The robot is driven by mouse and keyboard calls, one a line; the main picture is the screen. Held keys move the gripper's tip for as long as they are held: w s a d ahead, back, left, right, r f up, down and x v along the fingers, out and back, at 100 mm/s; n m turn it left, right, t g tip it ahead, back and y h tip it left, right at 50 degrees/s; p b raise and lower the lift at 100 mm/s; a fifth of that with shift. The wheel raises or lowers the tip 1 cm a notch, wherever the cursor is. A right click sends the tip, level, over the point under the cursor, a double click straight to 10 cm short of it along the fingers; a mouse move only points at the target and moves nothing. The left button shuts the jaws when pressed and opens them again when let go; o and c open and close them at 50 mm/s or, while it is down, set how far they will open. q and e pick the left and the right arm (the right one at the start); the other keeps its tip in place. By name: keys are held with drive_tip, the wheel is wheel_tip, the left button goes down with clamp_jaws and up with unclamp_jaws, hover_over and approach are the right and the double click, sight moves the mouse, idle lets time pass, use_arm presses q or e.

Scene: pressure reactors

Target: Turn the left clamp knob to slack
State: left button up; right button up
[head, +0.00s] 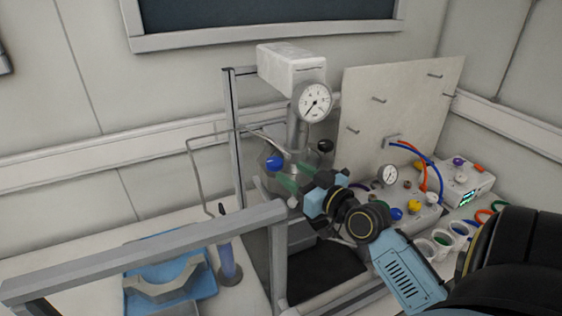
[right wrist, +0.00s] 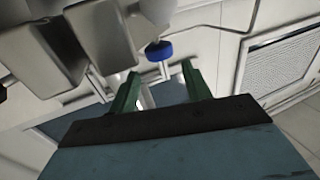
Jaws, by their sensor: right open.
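The pressure reactor (head: 300,165) stands in a metal frame in the head view, with a round dial gauge (head: 314,102) above its head. A blue knob (head: 273,163) sits on the left side of the reactor head and a black knob (head: 325,146) on the right. My right gripper (head: 284,180) is open at the reactor head, its green fingers close to the blue knob. In the right wrist view the blue knob (right wrist: 158,51) shows just beyond the gap between the open fingertips (right wrist: 160,70). Nothing is between the fingers. My left gripper is out of view.
A blue tray (head: 205,290) with a grey clamp-like part (head: 162,288) lies at lower left, beside a blue cylinder (head: 228,258). A grey rail (head: 150,250) crosses in front. A pegboard panel (head: 392,115), hoses and a valve box (head: 405,208) stand at right.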

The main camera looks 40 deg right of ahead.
sight(280, 165)
drive_tip(key=w, duration=0.4)
drive_tip(key=shift+p, duration=0.35)
drive_tip(key=shift+w, duration=0.65)
drive_tip(key=c, duration=0.7)
drive_tip(key=n+y+b, duration=0.1)
drive_tip(key=y+b, duration=0.1)
drive_tip(key=b, duration=0.4)
drive_tip(key=d+n+y+b, duration=0.1)
drive_tip(key=n+y+b, duration=0.1)
drive_tip(key=b, duration=0.5)
drive_tip(key=shift+f+n+g+y, duration=0.2)
drive_tip(key=shift+n+g+y, duration=0.15)
drive_tip(key=shift+y, duration=0.45)
drive_tip(key=y+b, duration=0.1)
drive_tip(key=b, duration=0.3)
drive_tip(key=shift+w+d+r+n+g+b, duration=0.1)
drive_tip(key=shift+n+g+b, duration=0.15)
drive_tip(key=shift+n+b, duration=0.1)
drive_tip(key=shift+r+y+b, duration=0.15)
drive_tip(key=shift+y+b, duration=0.15)
drive_tip(key=shift+b, duration=0.05)
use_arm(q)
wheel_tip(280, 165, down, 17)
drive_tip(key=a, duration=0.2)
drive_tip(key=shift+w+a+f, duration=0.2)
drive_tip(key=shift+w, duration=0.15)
